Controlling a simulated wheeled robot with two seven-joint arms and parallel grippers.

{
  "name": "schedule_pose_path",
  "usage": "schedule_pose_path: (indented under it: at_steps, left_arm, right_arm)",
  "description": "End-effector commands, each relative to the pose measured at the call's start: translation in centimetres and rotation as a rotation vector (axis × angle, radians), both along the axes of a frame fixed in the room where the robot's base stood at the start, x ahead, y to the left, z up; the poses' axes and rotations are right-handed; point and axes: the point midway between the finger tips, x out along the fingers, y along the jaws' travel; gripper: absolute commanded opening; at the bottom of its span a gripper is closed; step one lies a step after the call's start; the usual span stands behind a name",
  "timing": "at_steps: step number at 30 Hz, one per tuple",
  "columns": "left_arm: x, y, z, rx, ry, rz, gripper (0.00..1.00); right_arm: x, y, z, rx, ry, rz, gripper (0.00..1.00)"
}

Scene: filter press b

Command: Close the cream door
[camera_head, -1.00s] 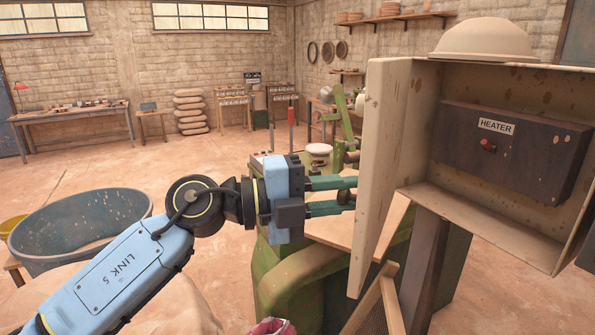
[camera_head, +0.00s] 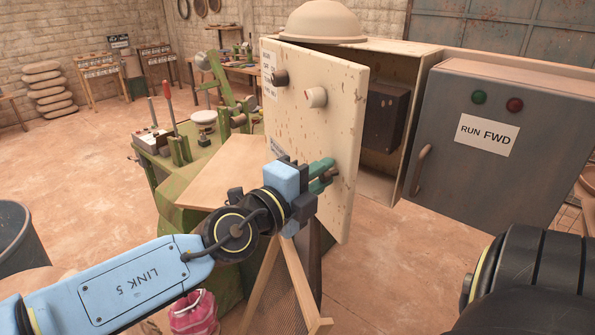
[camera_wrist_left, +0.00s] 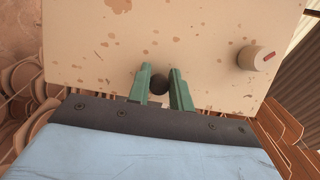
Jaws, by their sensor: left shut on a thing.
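The cream door (camera_head: 335,110) stands partly open on its cream box (camera_head: 415,75), its spotted outer face towards me. Through the gap on the right I see part of the dark heater unit (camera_head: 383,118) inside. My left gripper (camera_head: 325,170) is at the lower part of the door's outer face, its green fingers (camera_wrist_left: 162,88) closed around a dark round knob (camera_wrist_left: 160,85). A cream knob with a red mark (camera_wrist_left: 259,58) sits to the right on the door in the wrist view. My right gripper is out of view.
A grey cabinet with a RUN FWD label (camera_head: 500,150) and a handle stands close on the right. A domed helmet (camera_head: 320,22) rests on top of the box. A green machine (camera_head: 175,160) stands on the left.

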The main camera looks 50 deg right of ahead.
Motion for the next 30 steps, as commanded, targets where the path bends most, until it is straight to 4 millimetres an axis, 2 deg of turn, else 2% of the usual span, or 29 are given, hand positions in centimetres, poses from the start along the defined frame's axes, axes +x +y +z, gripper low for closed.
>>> schedule_pose_path:
  at_steps: [1, 6, 19, 20, 23, 30]
  left_arm:
    - [-0.6, -0.47, -0.05, 0.005, -0.001, -0.005, 0.0]
    - [-0.79, -1.14, -0.15, 0.004, -0.001, 0.009, 0.0]
    - [-0.87, -1.28, -0.28, 0.006, 0.0, 0.01, 0.0]
    - [-0.86, -1.28, -0.28, 0.006, 0.0, 0.011, 0.25]
    - [-0.78, -1.27, -0.23, 0.005, 0.0, 0.012, 0.38]
    - [-0.56, -1.21, -0.13, 0.003, -0.001, 0.017, 0.4]
  right_arm:
    - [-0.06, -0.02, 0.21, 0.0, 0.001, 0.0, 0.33]
    - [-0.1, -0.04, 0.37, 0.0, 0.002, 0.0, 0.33]
    - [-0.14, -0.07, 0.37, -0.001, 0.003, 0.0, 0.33]
    - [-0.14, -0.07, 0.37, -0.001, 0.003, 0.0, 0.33]
    - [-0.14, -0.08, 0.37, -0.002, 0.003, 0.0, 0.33]
    - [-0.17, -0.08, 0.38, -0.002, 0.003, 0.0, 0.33]
